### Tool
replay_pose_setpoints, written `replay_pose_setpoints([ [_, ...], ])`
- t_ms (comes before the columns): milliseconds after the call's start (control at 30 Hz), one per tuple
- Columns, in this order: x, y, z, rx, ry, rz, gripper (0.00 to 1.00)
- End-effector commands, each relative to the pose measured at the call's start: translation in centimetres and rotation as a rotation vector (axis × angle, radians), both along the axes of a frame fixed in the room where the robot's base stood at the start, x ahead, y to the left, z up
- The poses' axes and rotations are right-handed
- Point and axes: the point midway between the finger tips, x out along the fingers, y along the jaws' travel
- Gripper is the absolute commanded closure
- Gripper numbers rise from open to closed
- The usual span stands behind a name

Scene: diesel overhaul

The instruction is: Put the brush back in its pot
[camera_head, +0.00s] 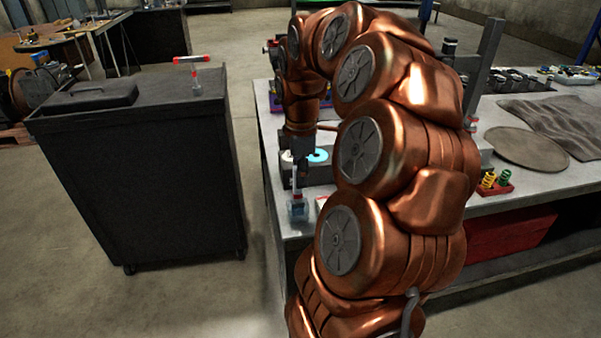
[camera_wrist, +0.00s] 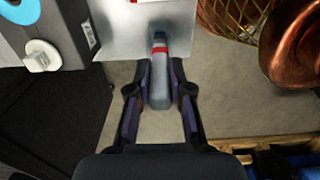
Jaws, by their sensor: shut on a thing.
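My gripper (camera_wrist: 161,78) is shut on a grey, rounded thing with a red band, which looks like the brush (camera_wrist: 160,90). In the wrist view it lies between the two fingers, its banded end towards the grey bench top. In the head view my gripper (camera_head: 301,172) hangs at the near left corner of the bench, partly hidden by my arm. A small bluish, see-through container, probably the pot (camera_head: 297,208), shows just below it at the bench edge. I cannot tell whether the brush touches or enters it.
A dark box with a bright blue ring (camera_head: 317,156) stands close behind my gripper on the bench (camera_head: 277,218). A black wheeled cabinet (camera_head: 145,165) stands to the left, across a floor gap. A red tray with springs (camera_head: 496,184) is on the right.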

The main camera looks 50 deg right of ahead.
Motion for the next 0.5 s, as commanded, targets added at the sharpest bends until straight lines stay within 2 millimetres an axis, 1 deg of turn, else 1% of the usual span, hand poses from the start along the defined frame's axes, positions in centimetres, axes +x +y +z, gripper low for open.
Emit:
replay_pose_setpoints([
  [367, 0.03, -0.01, -1.18, 0.0, -0.001, -0.001, 1.0],
  [400, 0.04, -0.02, -1.08, 0.0, -0.002, -0.001, 0.76],
  [500, 0.03, -0.01, -1.07, 0.0, -0.002, -0.001, 0.66],
])
